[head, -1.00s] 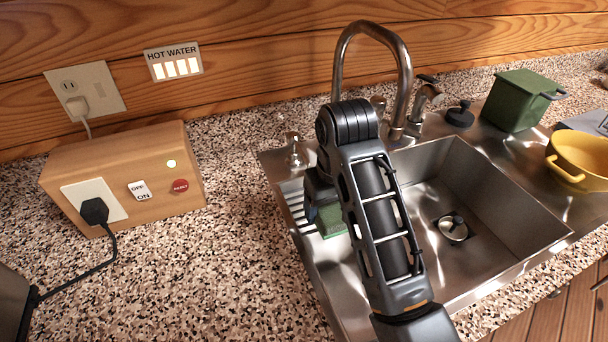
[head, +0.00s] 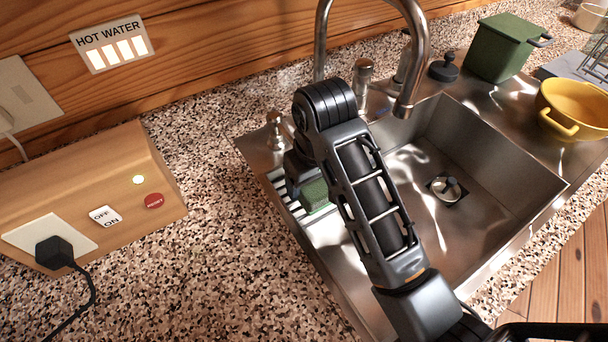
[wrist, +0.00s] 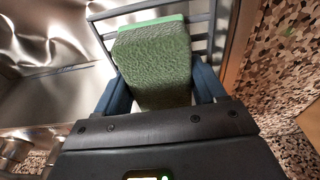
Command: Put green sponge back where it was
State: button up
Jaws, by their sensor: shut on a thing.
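The green sponge (wrist: 153,62) is between the two fingers of my gripper (wrist: 160,85) in the wrist view, and the gripper is shut on it. The sponge's far end lies over a slatted rack (wrist: 205,28); I cannot tell whether it touches the slats. In the head view the sponge (head: 314,195) shows as a small green patch at the left of the sink (head: 480,240), beside the rack's pale slats (head: 283,190). My arm hides most of the gripper and part of the sponge there.
The tap (head: 415,60) arches over the back of the sink. A soap dispenser (head: 277,130) stands at the sink's back left corner. A wooden switch box (head: 100,190) is on the left counter. A green bin (head: 500,48) and a yellow pot (head: 572,108) stand right of the basin.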

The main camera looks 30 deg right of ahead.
jog(key=shift+f, duration=0.15)
jog(key=o, duration=1)
